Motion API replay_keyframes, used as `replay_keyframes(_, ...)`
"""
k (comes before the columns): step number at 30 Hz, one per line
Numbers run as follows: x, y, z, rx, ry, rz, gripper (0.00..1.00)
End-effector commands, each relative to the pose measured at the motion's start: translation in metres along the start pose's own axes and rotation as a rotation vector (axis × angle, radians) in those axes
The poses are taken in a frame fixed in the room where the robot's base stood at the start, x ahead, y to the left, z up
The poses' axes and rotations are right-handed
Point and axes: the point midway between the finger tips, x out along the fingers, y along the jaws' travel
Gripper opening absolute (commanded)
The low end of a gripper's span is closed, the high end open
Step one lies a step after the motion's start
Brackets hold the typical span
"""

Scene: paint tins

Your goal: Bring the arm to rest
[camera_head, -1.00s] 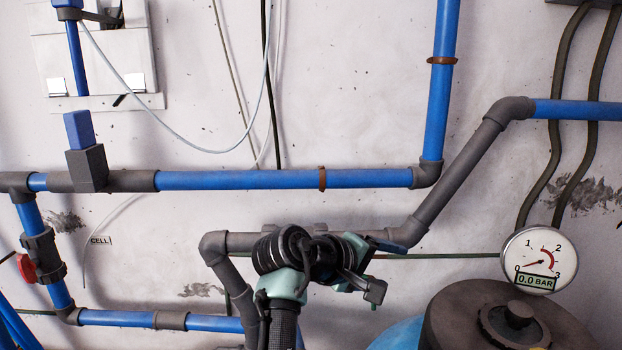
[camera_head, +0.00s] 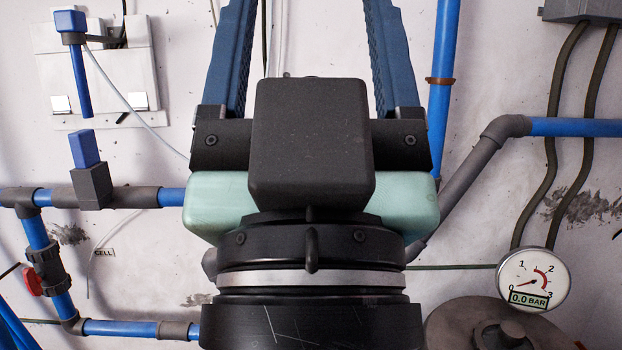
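My gripper (camera_head: 309,40) fills the middle of the view, close to the camera and pointing up. Its two blue fingers (camera_head: 230,60) stand wide apart, with wall, pipes and cables showing between them. Their tips are cut off by the top edge. I see nothing held in the visible part of the gap. The dark palm block, pale green part and black wrist of my arm show below the fingers. No paint tins are in view.
A pale wall carries blue and grey pipes (camera_head: 445,60), partly hidden behind my gripper. A red-handled valve (camera_head: 34,282) is at the left. A pressure gauge (camera_head: 533,280) reading 0.0 BAR is at the right, above a brown-grey round lid (camera_head: 455,325).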

Motion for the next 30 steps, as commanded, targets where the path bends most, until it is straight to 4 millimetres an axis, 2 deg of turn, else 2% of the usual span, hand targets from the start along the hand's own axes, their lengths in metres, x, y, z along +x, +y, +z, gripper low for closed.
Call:
replay_keyframes(1,0.021,0.000,-0.019,-0.001,0.000,0.000,0.74)
replay_keyframes(24,0.197,-0.001,-0.183,-0.005,-0.004,0.000,0.74)
replay_keyframes(30,0.235,-0.001,-0.219,-0.005,-0.004,0.000,0.74)
